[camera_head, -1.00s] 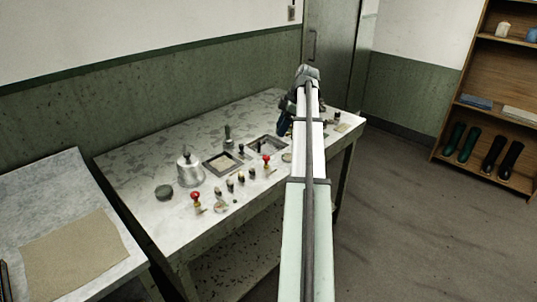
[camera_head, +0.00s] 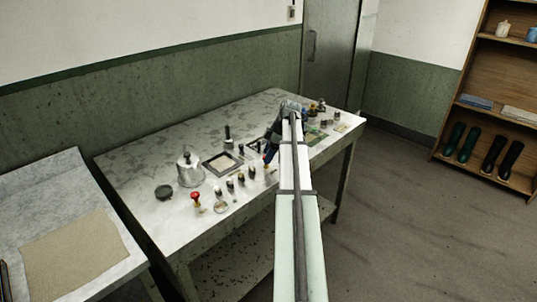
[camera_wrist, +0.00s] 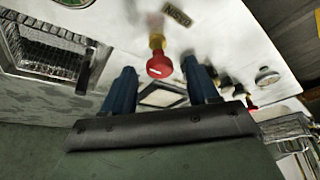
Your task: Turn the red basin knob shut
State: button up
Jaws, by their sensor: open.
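A red knob (camera_wrist: 160,66) on a brass stem shows in the wrist view, between and just beyond the blue fingertips in the picture. My gripper (camera_wrist: 160,82) is open, with nothing held. In the head view my gripper (camera_head: 269,151) is low over the table's right half, and this knob is hidden there by my gripper and arm. A second red knob (camera_head: 195,196) stands near the table's front left, clear of my gripper. A grated basin (camera_wrist: 48,50) is at left in the wrist view. A framed basin (camera_head: 222,163) lies left of my gripper. Contact with the knob is not visible.
Several dark-topped knobs (camera_head: 230,186) stand in a row along the front. A metal kettle-like pot (camera_head: 189,170) and a dark round lid (camera_head: 163,192) are at left. Small jars (camera_head: 323,122) stand at the far right. The table's front left corner is clear.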

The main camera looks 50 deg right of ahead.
jog(key=shift+f, duration=0.15)
jog(key=c, duration=1)
jog(key=shift+c, duration=0.2)
